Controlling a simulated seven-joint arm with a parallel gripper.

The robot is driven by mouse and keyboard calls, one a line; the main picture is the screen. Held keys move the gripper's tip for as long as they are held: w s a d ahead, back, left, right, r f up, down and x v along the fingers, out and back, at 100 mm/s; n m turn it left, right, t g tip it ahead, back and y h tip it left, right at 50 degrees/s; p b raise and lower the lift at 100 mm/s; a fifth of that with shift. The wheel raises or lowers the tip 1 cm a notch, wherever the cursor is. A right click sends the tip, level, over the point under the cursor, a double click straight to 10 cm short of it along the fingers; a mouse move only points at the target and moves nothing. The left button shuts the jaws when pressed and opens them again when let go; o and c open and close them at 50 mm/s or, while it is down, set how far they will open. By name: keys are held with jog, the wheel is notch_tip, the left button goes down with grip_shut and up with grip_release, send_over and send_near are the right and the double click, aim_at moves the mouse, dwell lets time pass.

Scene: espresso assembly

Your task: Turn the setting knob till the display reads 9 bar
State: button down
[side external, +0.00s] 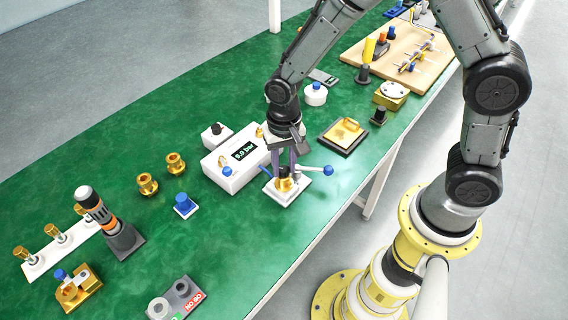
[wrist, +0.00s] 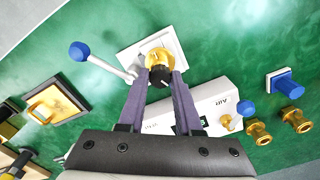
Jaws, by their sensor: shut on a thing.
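The setting knob (wrist: 159,72), black-topped with a gold collar, stands on a white square plate (wrist: 131,56). A white lever with a blue ball end (wrist: 79,51) reaches out from it. In the side external view the gold part (side external: 285,185) shows below my fingers, and the blue ball (side external: 328,170) points right. My gripper (side external: 284,174) is shut on the knob, with one purple-grey finger on each side of it. The display (side external: 245,150) on the white box (side external: 232,179) appears to read 9.0 bar. In the wrist view my gripper largely hides the display.
A black tray with a gold plate (side external: 343,134) lies right of the plate. A blue knob on a white base (side external: 184,205) and gold fittings (side external: 175,163) stand to the left.

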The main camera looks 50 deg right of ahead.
aim_at(284, 169)
jog(key=shift+m, duration=0.3)
jog(key=c, duration=0.6)
grip_release()
jog(key=shift+r, duration=0.1)
notch_tip(284, 169, up, 14)
jog(key=shift+f, duration=0.15)
